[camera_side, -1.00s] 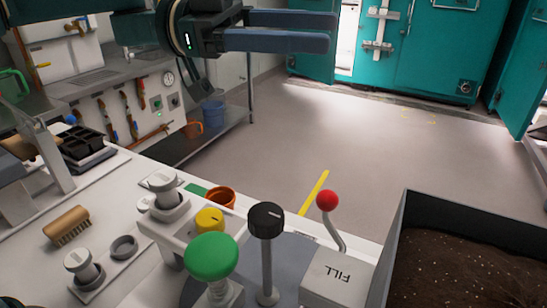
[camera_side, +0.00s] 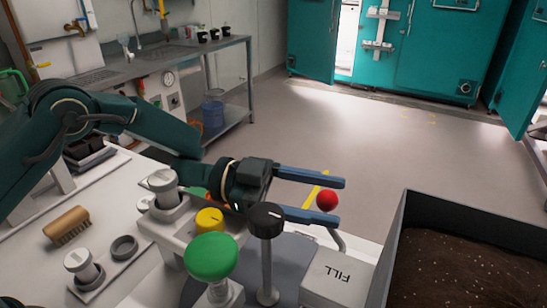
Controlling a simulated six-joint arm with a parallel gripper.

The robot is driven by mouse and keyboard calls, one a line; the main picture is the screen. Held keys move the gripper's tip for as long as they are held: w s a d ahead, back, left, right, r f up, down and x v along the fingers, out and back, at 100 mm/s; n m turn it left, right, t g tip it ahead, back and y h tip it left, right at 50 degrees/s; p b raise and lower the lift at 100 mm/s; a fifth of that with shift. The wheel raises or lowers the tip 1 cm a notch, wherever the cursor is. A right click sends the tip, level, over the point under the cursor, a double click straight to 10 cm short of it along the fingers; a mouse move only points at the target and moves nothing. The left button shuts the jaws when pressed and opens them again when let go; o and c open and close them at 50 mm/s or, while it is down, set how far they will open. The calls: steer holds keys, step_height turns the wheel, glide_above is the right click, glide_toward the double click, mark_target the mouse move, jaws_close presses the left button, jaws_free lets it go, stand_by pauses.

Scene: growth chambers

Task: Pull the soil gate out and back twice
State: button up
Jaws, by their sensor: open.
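The soil gate lever is a bent metal rod with a red ball knob (camera_side: 327,200), rising behind the white box marked FILL (camera_side: 338,278). My gripper (camera_side: 342,201) is open, with its two blue fingers pointing right. In the picture the red knob lies between the fingertips, one finger above it and one below. I cannot tell whether either finger touches it. The lower finger covers part of the rod.
A black knob on a post (camera_side: 266,220) and a green knob (camera_side: 211,256) stand close to my gripper. A yellow dial (camera_side: 209,220) is beside them. A soil bin (camera_side: 402,240) is at right. A wooden brush (camera_side: 67,226) lies at left.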

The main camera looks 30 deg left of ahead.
steer(key=shift+w+d, duration=0.2)
steer(key=shift+d, duration=0.75)
steer(key=shift+w+d, duration=0.15)
steer(key=shift+d, duration=0.8)
jaws_close()
